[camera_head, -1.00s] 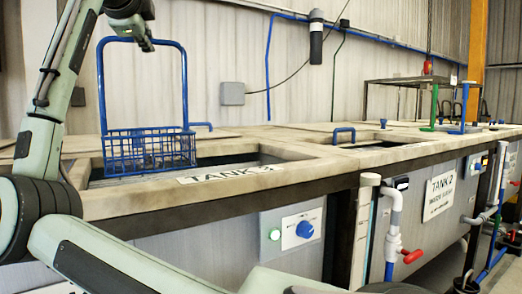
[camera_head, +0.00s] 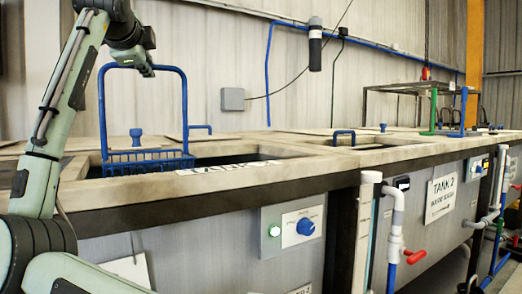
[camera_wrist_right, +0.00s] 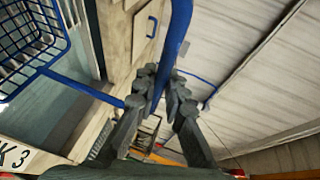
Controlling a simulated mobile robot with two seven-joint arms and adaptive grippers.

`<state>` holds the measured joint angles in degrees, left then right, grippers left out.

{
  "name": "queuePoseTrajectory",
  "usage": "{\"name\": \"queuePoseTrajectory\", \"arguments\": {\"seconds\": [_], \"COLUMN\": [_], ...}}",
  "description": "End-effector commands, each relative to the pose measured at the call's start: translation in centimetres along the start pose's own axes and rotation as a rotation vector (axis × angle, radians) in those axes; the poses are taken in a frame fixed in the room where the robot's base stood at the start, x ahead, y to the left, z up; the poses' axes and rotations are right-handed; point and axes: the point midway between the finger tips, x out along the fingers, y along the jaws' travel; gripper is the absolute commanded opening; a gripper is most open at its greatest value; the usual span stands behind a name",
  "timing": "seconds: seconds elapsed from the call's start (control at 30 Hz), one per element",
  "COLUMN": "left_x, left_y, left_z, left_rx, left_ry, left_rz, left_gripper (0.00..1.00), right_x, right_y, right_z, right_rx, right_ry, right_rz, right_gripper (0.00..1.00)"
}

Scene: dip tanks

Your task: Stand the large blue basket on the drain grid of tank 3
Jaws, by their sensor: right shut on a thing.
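The large blue basket (camera_head: 150,160) is a wire basket with a tall looped handle. It hangs upright in the opening of tank 3 (camera_head: 235,182), its lower part hidden by the tank's front rim. My right gripper (camera_head: 146,69) is above it, shut on the top bar of the handle. In the right wrist view, the gripper (camera_wrist_right: 160,88) has the blue handle bar between its fingers, and the basket mesh (camera_wrist_right: 30,38) shows at upper left. I cannot make out the drain grid or whether the basket touches it. My left gripper is not in view.
A blue knob (camera_head: 136,138) stands behind the basket. Tank 2 (camera_head: 380,142) lies to the right with a blue handle (camera_head: 344,137) near its opening. A grey wall box (camera_head: 232,99) and blue pipe are on the back wall. A metal frame (camera_head: 405,87) stands farther back.

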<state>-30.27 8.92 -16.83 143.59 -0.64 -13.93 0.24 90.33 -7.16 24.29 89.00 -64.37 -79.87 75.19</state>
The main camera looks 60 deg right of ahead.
Motion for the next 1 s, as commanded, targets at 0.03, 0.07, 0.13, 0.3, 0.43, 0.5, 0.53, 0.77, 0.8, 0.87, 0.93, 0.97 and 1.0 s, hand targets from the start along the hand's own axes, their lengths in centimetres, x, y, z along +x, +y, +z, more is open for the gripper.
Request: {"name": "queuePoseTrajectory", "arguments": {"seconds": [0.03,0.07,0.13,0.3,0.43,0.5,0.53,0.77,0.8,0.87,0.93,0.97,1.0], "left_x": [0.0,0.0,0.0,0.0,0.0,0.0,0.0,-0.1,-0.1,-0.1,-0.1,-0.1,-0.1], "left_y": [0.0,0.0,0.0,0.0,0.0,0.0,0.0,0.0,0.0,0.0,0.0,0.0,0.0], "left_z": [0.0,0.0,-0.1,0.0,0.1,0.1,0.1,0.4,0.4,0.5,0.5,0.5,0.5], "left_rx": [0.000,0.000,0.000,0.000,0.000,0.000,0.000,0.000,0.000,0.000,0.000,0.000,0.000], "left_ry": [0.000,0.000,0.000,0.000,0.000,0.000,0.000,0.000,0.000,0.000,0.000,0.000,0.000], "left_rz": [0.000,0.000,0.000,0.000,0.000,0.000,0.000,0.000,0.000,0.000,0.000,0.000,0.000], "left_gripper": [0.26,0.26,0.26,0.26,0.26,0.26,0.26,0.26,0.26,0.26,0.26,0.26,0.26], "right_x": [-0.1,-0.1,-0.1,-0.1,-0.1,-0.1,-0.1,0.0,0.1,0.1,0.1,0.1,0.1], "right_y": [-0.2,-0.2,-0.2,-0.2,-0.1,0.1,0.1,0.5,0.6,0.7,0.8,0.8,0.8], "right_z": [-0.1,-0.1,-0.1,-0.1,0.0,0.0,0.0,0.0,0.0,0.1,0.1,0.1,0.1], "right_rx": [0.002,0.002,0.002,0.002,0.002,0.001,0.002,0.001,0.001,0.001,0.001,0.001,0.001], "right_ry": [0.000,0.000,0.000,0.000,0.000,0.000,0.000,0.000,0.000,0.000,0.000,0.000,0.000], "right_rz": [-0.006,-0.006,-0.006,-0.006,-0.006,-0.006,-0.006,-0.006,-0.006,-0.006,-0.006,-0.006,-0.006], "right_gripper": [0.00,0.00,0.00,0.00,0.00,0.00,0.00,0.00,0.00,0.00,0.00,0.12,0.17]}}
